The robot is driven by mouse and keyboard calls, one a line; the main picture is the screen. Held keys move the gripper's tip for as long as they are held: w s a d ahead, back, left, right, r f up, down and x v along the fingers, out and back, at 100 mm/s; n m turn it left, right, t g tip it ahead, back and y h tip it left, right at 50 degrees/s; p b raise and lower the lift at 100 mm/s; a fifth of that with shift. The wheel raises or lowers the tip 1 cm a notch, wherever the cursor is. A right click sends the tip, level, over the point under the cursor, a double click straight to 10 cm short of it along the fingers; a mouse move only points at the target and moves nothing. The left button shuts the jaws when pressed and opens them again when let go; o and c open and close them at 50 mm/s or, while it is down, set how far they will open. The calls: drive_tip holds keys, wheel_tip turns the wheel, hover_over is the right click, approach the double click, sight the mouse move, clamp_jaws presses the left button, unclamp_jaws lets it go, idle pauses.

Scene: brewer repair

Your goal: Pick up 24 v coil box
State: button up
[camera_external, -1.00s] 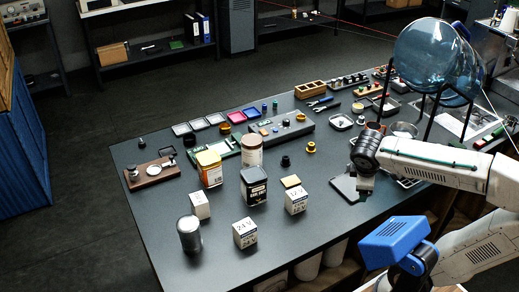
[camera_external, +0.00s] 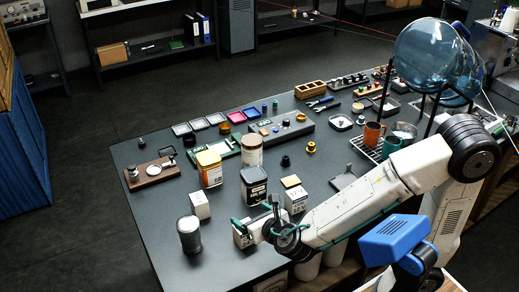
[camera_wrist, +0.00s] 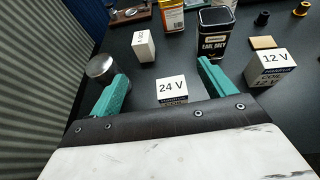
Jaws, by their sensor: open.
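The 24 V coil box (camera_wrist: 172,88) is a small white carton with "24 V" on its top. It stands on the dark table between the two green fingers of my gripper (camera_wrist: 160,88) in the wrist view, a little beyond the palm. The fingers are apart and I see no contact with the box. In the external view the box (camera_external: 242,236) is partly hidden behind my gripper (camera_external: 256,222), which is at the table's front edge area.
A 12 V box (camera_wrist: 272,66) stands to the right and a white box (camera_wrist: 144,45) behind. A metal cylinder (camera_wrist: 100,67) is close by the left finger. A black Earl Grey tin (camera_wrist: 213,46) stands behind the right finger.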

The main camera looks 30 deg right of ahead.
wheel_tip(320, 180, down, 10)
drive_tip(key=shift+f, duration=0.2)
drive_tip(key=x, duration=0.8)
drive_tip(key=shift+d+r, duration=0.15)
drive_tip(key=shift+d, duration=0.15)
drive_tip(key=c, duration=1.2)
